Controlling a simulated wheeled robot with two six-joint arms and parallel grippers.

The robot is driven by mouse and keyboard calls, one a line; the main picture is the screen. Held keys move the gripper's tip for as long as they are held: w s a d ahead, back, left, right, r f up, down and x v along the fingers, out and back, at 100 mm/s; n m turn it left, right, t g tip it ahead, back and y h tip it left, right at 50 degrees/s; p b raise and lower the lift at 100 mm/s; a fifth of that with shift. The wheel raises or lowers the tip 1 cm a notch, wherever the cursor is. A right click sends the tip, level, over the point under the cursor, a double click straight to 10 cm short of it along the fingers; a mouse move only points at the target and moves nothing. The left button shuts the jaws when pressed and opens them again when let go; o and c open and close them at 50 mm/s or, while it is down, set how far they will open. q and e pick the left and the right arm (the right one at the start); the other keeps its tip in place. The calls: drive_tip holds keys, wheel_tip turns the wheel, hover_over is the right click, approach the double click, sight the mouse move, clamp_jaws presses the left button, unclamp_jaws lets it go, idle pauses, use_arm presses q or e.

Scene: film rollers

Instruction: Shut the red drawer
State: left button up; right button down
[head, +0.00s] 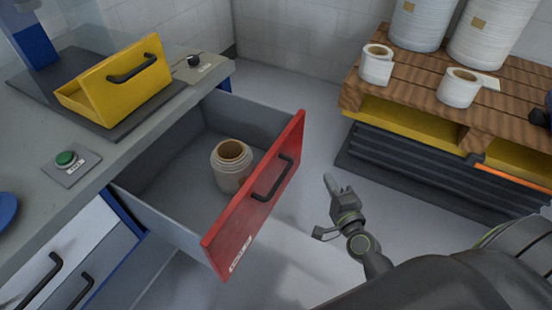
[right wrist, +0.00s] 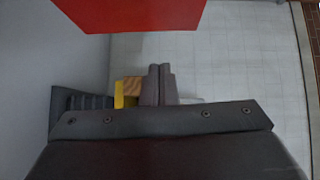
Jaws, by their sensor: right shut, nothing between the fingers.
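The red drawer (head: 246,214) is pulled open from the grey counter unit, its red front facing right with a black bar handle (head: 272,178). A beige roll (head: 231,166) stands inside the drawer on its grey floor. My right gripper (head: 329,182) is shut and empty, to the right of the red front and apart from it. In the right wrist view the shut fingers (right wrist: 160,72) show below part of the red front (right wrist: 130,14). My left gripper is not in view.
A yellow holder (head: 115,90), a knob box (head: 200,66) and a green button (head: 66,158) are on the counter. A wooden pallet (head: 420,85) with several white rolls stands at the right. Clear floor lies between pallet and drawer.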

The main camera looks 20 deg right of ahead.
drive_tip(key=p, duration=0.2)
approach(296, 138)
drive_tip(key=w+d, duration=0.3)
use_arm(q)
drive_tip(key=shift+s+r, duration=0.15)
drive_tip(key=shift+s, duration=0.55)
use_arm(e)
drive_tip(key=shift+w+a+f+t, duration=0.1)
drive_tip(key=shift+w+a+t, duration=0.05)
drive_tip(key=shift+w+a, duration=0.5)
drive_tip(key=shift+w+a+f+t, duration=0.15)
drive_tip(key=shift+w+a, duration=0.25)
drive_tip(key=shift+w, duration=0.35)
drive_tip(key=shift+r, duration=0.1)
